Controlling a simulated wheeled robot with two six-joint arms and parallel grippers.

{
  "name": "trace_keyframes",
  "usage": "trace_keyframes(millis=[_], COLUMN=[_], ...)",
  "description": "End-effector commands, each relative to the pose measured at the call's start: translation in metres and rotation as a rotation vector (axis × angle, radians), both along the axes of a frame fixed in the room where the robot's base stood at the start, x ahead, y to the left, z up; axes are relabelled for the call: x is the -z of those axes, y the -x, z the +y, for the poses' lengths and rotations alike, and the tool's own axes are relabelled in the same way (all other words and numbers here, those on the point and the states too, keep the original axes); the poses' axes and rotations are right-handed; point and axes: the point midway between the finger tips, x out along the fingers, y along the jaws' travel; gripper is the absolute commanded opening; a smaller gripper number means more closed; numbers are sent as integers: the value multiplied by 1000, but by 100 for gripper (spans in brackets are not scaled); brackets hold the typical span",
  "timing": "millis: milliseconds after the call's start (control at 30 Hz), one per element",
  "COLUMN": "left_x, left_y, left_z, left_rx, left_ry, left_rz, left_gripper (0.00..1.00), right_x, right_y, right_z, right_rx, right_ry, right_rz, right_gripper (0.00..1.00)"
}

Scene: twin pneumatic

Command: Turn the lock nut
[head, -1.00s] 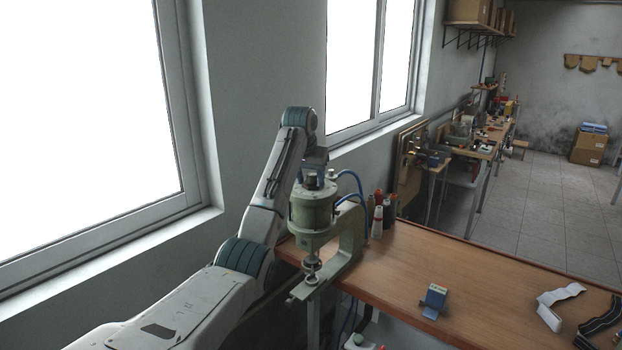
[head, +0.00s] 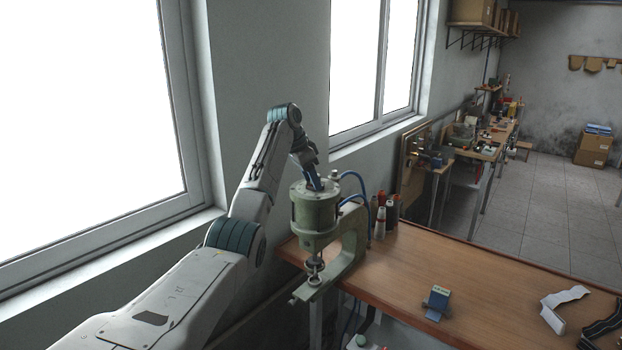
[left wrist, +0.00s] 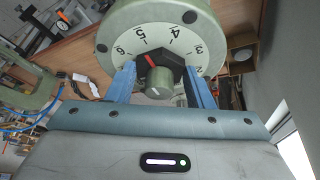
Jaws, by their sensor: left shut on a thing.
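The lock nut (left wrist: 165,62) is a black hexagonal piece with a red mark, at the centre of a pale green numbered dial (left wrist: 180,16) in the left wrist view. The red mark points roughly toward the 5. A grey-green knob or stem (left wrist: 160,83) stands out of the nut toward the camera. The blue fingers of my left gripper (left wrist: 163,84) lie on either side of the nut, shut on it. In the head view my left gripper (head: 313,181) reaches down onto the top of the green press (head: 315,212), where the nut is hidden. My right gripper is not in view.
The press stands at the left end of the wooden workbench (head: 405,255). Blue air hoses (head: 357,178) curve beside it, and thread spools (head: 386,212) stand to its right. A small blue item (head: 437,300) and strips lie farther right. The wall and windows are close on the left.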

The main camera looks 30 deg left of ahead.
Motion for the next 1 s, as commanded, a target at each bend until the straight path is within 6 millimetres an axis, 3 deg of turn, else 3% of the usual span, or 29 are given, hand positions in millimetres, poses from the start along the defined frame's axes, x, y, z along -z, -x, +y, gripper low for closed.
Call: trace_keyframes(millis=[667,700,767,1000], left_x=[0,0,0,0], left_y=[-1,-1,-1,0], left_z=[0,0,0,0], left_rx=[61,61,61,60], left_ry=[-1,0,0,0], left_rz=[0,0,0,0], left_gripper=[24,55,67,69], right_x=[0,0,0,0], right_y=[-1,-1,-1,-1], right_z=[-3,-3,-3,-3], right_rx=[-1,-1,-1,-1], right_ry=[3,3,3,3], right_rz=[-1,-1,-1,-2], right_gripper=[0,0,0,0])
